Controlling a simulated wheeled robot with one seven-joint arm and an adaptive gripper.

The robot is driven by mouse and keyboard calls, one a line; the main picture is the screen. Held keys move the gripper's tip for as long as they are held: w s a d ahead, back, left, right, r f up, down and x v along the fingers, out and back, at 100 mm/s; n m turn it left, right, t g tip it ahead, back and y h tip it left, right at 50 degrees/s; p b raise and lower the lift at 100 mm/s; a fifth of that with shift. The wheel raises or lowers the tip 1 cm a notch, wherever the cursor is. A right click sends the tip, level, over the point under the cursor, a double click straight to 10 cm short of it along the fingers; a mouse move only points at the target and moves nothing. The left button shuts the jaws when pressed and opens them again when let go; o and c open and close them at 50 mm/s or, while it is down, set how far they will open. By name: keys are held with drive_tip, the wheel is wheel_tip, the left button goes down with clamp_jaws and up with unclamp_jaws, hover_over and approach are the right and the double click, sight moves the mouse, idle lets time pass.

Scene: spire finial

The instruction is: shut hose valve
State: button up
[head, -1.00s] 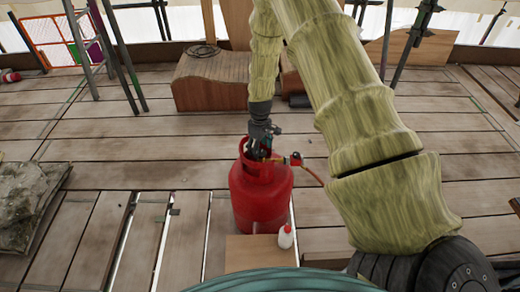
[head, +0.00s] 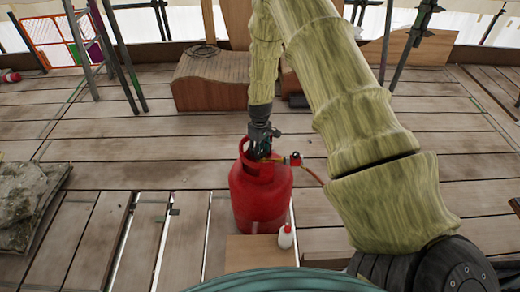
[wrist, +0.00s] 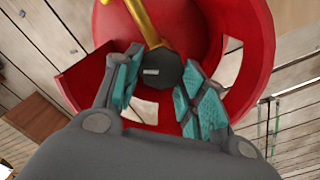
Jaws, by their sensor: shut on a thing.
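A red gas cylinder (head: 261,200) stands upright on the plank floor, with a red collar (wrist: 245,40) around its top. Inside the collar sits a dark round valve knob (wrist: 163,69), joined to a brass-coloured stem or pipe (wrist: 143,22). My gripper (head: 264,152) reaches down into the collar from above. In the wrist view its two teal-padded fingers (wrist: 155,83) are shut on the knob, one on each side. A regulator with a red cap (head: 294,159) sits right of the collar, with an orange hose (head: 313,174) leading off it. The head view hides the knob behind my gripper.
A white bottle with a red cap (head: 286,237) stands by the cylinder's front right, near a wooden board (head: 250,252). Grey sacking (head: 28,205) lies at left. A curved wooden block (head: 212,80) stands behind. Floor gaps show at front left.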

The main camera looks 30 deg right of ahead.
sight(261, 151)
drive_tip(key=shift+m, duration=0.3)
drive_tip(key=m+p, duration=0.1)
drive_tip(key=m, duration=0.2)
drive_tip(key=m+p, duration=0.1)
drive_tip(key=m, duration=0.1)
drive_tip(key=shift+d+r+m+p, duration=0.1)
drive_tip(key=shift+d+m+p, duration=0.1)
drive_tip(key=shift+m+p, duration=0.15)
drive_tip(key=m+p, duration=0.1)
drive_tip(key=m, duration=0.5)
drive_tip(key=shift+s+d, duration=0.1)
drive_tip(key=o, duration=1)
drive_tip(key=shift+o, duration=0.2)
wheel_tip(261, 151, up, 12)
